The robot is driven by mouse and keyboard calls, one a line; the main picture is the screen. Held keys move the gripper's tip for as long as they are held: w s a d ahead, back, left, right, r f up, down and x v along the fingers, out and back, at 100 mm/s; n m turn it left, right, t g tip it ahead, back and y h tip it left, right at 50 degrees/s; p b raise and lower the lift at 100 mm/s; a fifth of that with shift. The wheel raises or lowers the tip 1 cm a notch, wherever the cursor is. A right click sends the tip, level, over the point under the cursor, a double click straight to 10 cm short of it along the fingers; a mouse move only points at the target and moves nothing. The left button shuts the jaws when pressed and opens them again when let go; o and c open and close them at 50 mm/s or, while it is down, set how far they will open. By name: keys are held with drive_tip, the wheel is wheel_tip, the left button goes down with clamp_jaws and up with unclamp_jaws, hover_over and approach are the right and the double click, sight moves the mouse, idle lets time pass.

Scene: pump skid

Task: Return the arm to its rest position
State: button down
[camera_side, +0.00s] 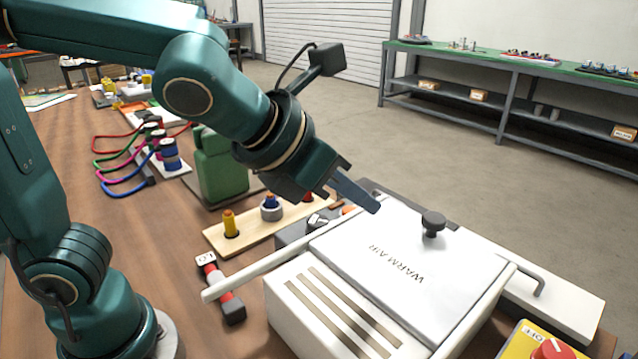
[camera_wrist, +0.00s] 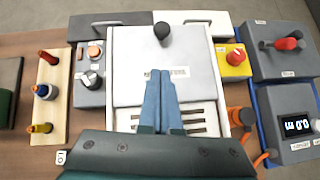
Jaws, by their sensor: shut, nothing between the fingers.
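My gripper (camera_side: 356,193) is shut and empty. In the side view it hangs in the air above the left part of the white box marked WARM AIR (camera_side: 395,262). In the wrist view its two blue fingers (camera_wrist: 160,76) lie together, pointing at the box's lid (camera_wrist: 130,75) and covering part of its lettering. The lid lies flat on the box, and its black knob (camera_side: 433,222) stands near the far edge. The knob also shows in the wrist view (camera_wrist: 162,30), beyond the fingertips.
A wooden strip with colored pegs (camera_side: 245,236) and a red-handled tool (camera_side: 222,289) lie left of the box. A green canister (camera_side: 220,165) stands behind. A yellow switch box with red knob (camera_wrist: 236,58) and a grey display unit (camera_wrist: 293,125) are to the right.

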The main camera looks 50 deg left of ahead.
drive_tip(key=s+a+n+y, duration=0.2)
drive_tip(key=s+a+n, duration=0.3)
drive_tip(key=a+n, duration=0.75)
drive_tip(key=s+d+f+n+g, duration=0.1)
drive_tip(key=s+n, duration=0.1)
drive_tip(key=n, duration=0.5)
drive_tip(key=s+f+n+g, duration=0.1)
drive_tip(key=s+f+n, duration=0.1)
drive_tip(key=n, duration=0.6)
drive_tip(key=s+d+f+n+g, duration=0.1)
drive_tip(key=s+f+n, duration=0.1)
drive_tip(key=n, duration=0.5)
drive_tip(key=shift+s+d+n, duration=0.25)
drive_tip(key=shift+s+d, duration=0.1)
drive_tip(key=shift+s, duration=0.25)
drive_tip(key=n, duration=0.2)
drive_tip(key=shift+s+d+n+h, duration=0.2)
drive_tip(key=shift+n+h, duration=0.1)
drive_tip(key=shift+n, duration=0.1)
